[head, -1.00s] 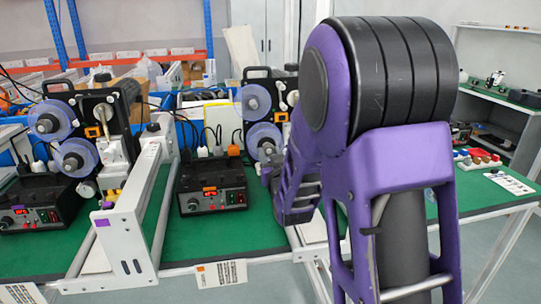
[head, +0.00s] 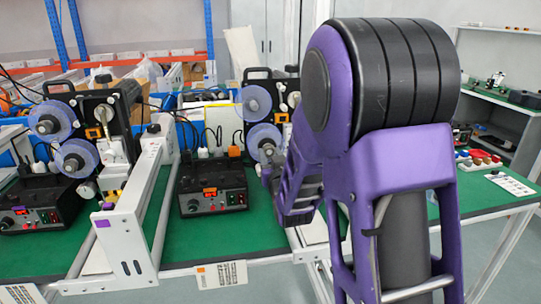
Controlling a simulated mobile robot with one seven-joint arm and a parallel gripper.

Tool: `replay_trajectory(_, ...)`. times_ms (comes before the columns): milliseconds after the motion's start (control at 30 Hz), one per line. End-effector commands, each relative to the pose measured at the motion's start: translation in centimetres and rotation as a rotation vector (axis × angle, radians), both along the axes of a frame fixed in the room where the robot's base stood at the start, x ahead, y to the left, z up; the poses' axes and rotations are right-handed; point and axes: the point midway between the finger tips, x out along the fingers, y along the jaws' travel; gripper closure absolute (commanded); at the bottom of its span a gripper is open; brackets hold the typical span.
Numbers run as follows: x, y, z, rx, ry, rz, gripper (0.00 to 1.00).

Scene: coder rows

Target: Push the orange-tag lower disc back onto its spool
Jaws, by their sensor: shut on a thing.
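The middle machine has an orange tag on its black control box (head: 212,191). Its lower disc (head: 258,136) is a translucent blue-violet ring around a grey spool hub (head: 268,150). The upper disc (head: 254,101) sits above it on its own hub. My gripper (head: 268,172) is at the lower edge of the lower disc, largely hidden by my purple wrist and forearm. It is shut on the disc, though the fingertips are small and the contact is unclear. The gap between disc and spool cannot be judged from here.
A similar machine with two violet discs (head: 60,120) stands at the left. A white upright frame (head: 125,225) divides the green bench (head: 230,235). Cables and plugs lie behind the control box. My arm hides the bench at the right of the machine.

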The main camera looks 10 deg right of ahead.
Motion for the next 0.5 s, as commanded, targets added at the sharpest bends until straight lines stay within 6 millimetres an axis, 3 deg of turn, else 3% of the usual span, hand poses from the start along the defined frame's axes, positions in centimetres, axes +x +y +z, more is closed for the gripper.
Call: replay_trajectory(500,0.51,0.0,0.0,0.0,0.0,0.0,1.0)
